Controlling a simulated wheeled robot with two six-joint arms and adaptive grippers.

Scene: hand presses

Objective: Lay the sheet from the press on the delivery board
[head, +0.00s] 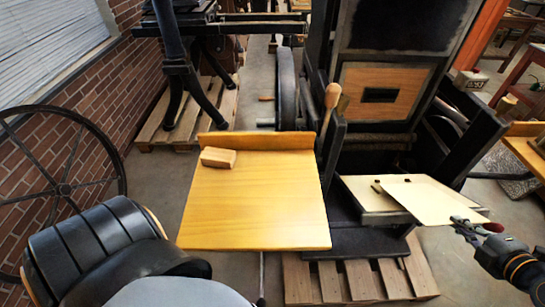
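The cream sheet (432,198) lies at an angle over the press bed (362,196) at the right, its near right part sticking out past the bed. My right gripper (464,226) is at the sheet's near right edge, its fingertips overlapping that edge in the picture. I cannot tell whether the fingers are closed on the sheet. The delivery board (255,205), a yellow wooden board with a raised back ledge, is in the middle, left of the press. A small wooden block (218,157) lies at its back left; the rest of its top is bare. My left gripper is not in view.
The black press (395,60) rises behind the bed. A wooden-handled lever (331,100) stands between board and bed. A pallet (355,280) is below. A spoked wheel (62,188) and brick wall (75,105) are at the left. Another press (180,60) stands behind.

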